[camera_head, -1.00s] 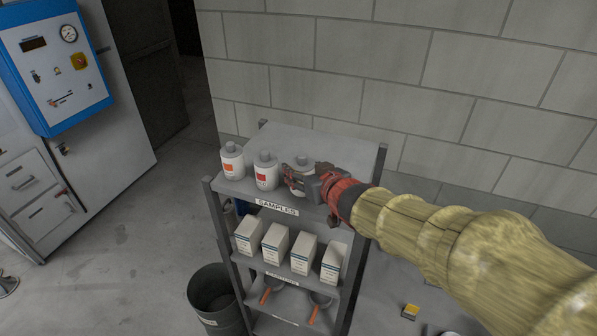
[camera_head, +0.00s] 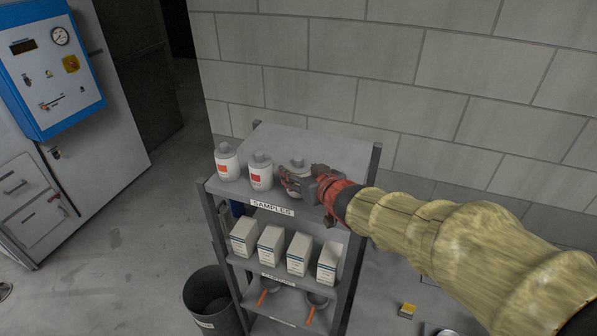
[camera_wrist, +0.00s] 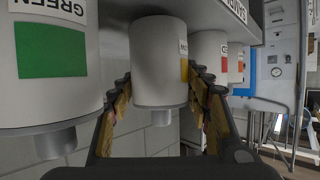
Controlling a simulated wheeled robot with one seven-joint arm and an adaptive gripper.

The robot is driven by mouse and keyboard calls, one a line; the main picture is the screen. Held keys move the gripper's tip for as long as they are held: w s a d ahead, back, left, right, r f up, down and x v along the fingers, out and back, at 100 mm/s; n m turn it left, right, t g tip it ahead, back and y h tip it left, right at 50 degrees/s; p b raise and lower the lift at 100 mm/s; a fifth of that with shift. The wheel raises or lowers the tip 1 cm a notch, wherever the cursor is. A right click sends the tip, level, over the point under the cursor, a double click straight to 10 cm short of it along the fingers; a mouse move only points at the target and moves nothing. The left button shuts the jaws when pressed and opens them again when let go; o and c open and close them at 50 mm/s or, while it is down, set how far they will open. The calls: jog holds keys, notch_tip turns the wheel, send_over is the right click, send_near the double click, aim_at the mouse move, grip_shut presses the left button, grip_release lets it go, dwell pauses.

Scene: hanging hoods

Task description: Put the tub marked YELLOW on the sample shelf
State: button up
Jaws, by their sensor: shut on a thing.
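My gripper (camera_head: 313,185) is shut on a white tub (camera_head: 298,166) with a grey lid at the front right of the shelf marked SAMPLES (camera_head: 312,144). In the wrist view, which looks upside down, the held tub (camera_wrist: 157,65) is upright between the fingers (camera_wrist: 158,100), with a yellow patch at its right edge. Its base is at shelf level; I cannot tell whether it touches. To its left in the head view stand a red-patched tub (camera_head: 260,176) and an orange-patched tub (camera_head: 227,165). A tub marked GREEN (camera_wrist: 50,75) is close beside it in the wrist view.
Lower shelves hold several white boxes (camera_head: 271,246) and orange-handled tools (camera_head: 262,297). A rack post (camera_head: 373,165) stands right of my gripper. A grey bin (camera_head: 209,297) stands at the rack's left, and a block wall (camera_head: 330,75) rises behind.

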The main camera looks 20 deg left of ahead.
jog(key=shift+f+b, duration=0.3)
jog(key=shift+f, duration=0.1)
jog(key=o, duration=0.9)
jog(key=shift+f, duration=0.1)
jog(key=shift+c, duration=0.2)
jog(key=shift+o, duration=0.5)
